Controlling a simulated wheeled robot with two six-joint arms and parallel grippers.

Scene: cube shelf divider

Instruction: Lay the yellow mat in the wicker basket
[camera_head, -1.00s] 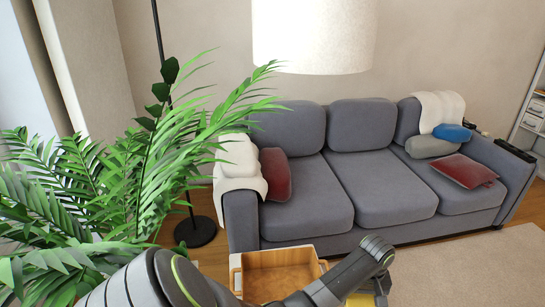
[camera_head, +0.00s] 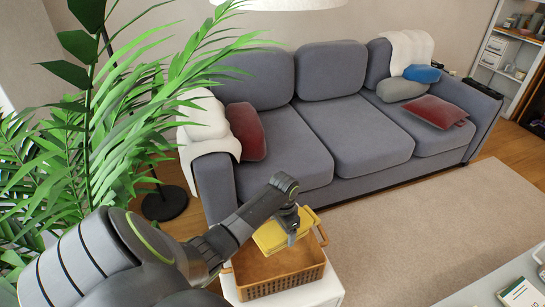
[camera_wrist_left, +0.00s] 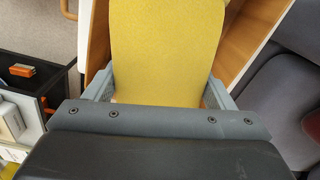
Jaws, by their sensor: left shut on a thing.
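The yellow mat (camera_head: 276,233) is held in my left gripper (camera_head: 292,222), above the far part of the wicker basket. The mat looks flat and tilted in the head view. In the left wrist view the mat (camera_wrist_left: 167,45) lies between the two fingers. The wicker basket (camera_head: 280,284) is brown with a woven side and a handle at each end. It stands on a white surface. The basket's inside also shows behind the mat in the left wrist view (camera_wrist_left: 240,40). Whether the mat touches the basket rim is unclear. My right gripper is not in view.
A grey sofa (camera_head: 325,140) with red cushions stands just behind the basket. A leafy plant (camera_head: 110,150) crowds the left side, near my left arm. The white stand (camera_head: 325,290) is under the basket. A beige rug (camera_head: 430,220) lies open to the right.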

